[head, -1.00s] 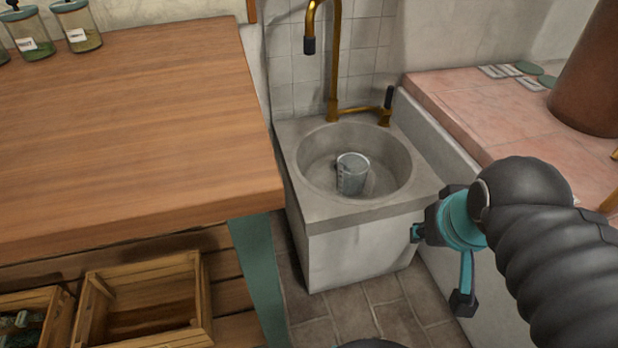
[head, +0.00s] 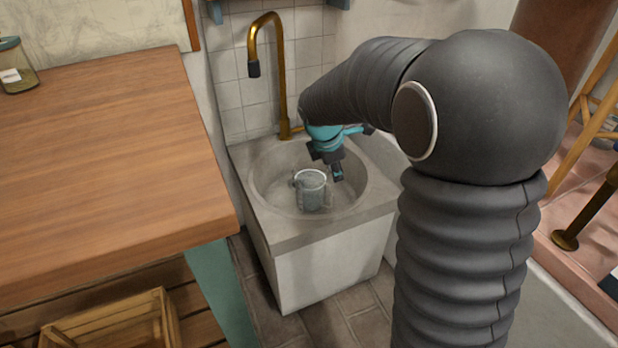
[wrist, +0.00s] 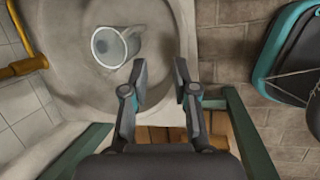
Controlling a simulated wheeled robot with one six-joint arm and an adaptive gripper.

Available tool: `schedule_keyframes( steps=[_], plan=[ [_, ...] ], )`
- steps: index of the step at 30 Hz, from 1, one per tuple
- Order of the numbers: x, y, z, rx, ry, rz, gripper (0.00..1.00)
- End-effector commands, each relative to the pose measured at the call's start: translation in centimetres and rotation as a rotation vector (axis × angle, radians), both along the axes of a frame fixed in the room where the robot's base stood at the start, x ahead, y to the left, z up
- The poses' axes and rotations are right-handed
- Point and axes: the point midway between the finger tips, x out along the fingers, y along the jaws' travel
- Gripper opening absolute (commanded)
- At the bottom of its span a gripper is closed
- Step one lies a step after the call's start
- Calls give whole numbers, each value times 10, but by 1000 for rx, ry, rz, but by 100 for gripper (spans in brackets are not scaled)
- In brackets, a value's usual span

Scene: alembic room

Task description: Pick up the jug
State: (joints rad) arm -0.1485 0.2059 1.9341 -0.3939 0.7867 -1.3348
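The jug (head: 312,192) is a small clear, greyish measuring cup. It stands upright in the round stone sink basin (head: 262,184). My gripper (head: 328,164) is over the right side of the basin, close to the jug. In the wrist view the jug (wrist: 110,47) lies left of and beyond my fingertips (wrist: 160,70). The fingers are apart, with nothing between them. The jug's far side and base are partly hard to make out through its wall.
A brass tap (head: 281,75) rises behind the basin. A wooden worktop (head: 100,160) stands to the left, with a wooden crate (head: 115,325) below it. A pink tiled counter (head: 590,240) is to the right. A glass jar (head: 17,70) sits at the worktop's far left.

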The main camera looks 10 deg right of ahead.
Motion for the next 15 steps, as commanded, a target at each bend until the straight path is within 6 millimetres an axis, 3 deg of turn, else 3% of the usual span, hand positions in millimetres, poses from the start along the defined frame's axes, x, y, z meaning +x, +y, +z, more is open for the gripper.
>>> schedule_keyframes(
  steps=[1, 6, 15],
  plan=[
    [15, 4, -17, -37, 34, 82, 28],
    [50, 16, -58, -136, 117, 324, 28],
    [73, 21, -93, -202, 174, 492, 28]
  ],
)
